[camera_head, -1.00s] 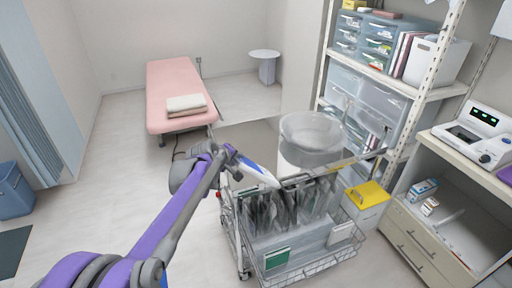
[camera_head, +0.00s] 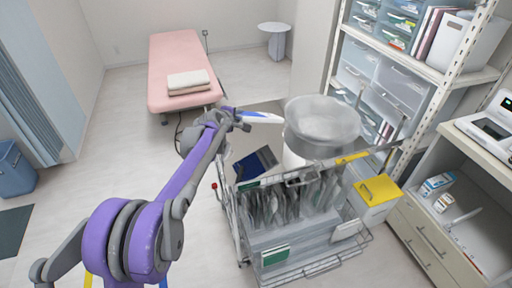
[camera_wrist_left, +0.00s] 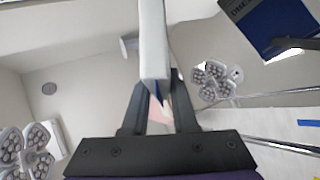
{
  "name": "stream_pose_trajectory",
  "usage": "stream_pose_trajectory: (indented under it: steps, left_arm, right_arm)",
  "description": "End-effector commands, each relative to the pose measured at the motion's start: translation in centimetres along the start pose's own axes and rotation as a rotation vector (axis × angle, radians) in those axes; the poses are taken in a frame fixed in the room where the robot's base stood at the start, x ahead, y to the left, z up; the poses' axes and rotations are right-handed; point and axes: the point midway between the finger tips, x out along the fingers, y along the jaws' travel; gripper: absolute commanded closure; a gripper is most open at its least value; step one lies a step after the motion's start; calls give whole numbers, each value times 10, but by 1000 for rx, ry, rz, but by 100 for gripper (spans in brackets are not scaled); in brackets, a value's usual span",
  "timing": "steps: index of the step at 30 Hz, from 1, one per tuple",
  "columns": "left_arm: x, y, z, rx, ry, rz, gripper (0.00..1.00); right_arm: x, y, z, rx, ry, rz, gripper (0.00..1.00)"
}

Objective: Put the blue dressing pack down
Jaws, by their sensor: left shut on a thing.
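My left gripper (camera_head: 243,118) is shut on a thin pack (camera_head: 264,118), which looks white with blue along its edge. The pack is held nearly level, left of the clear round bin and over the shiny grey top of the trolley. In the left wrist view the pack (camera_wrist_left: 153,42) shows edge-on between the fingers of my gripper (camera_wrist_left: 158,100). A dark blue patch with pale lettering (camera_wrist_left: 268,22), apparently the pack's reflection, shows at upper right there. A similar dark blue patch (camera_head: 255,164) shows on the shiny top in the head view. My right gripper is not in view.
The wire trolley (camera_head: 300,262) holds several grey pouches below the shiny top. The clear bin (camera_head: 323,120) stands close to the pack's right end. A yellow-lidded box (camera_head: 378,189) and shelving (camera_head: 400,92) stand to the right. The pink couch (camera_head: 178,62) is behind.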

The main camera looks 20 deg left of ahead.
Motion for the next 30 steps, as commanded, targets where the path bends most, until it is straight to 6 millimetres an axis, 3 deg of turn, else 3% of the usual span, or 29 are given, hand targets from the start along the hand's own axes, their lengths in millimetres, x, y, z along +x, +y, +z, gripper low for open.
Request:
stream_pose_trajectory:
  steps: [3, 12, 24, 25, 28, 30]
  left_arm:
    - [10, -20, 0, 0, -1, -2, 100]
    - [30, -55, 0, 1, -1, -2, 100]
    - [33, -61, 0, 1, -1, -1, 100]
    - [33, -61, 0, 1, -1, -1, 70]
    - [33, -61, 0, 1, -1, -1, 54]
    - [33, -61, 0, 1, -1, -1, 54]
  right_arm:
    - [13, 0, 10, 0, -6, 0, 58]
    - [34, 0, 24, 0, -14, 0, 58]
    - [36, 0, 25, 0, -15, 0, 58]
    - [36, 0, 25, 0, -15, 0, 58]
    - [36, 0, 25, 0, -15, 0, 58]
    - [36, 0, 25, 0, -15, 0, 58]
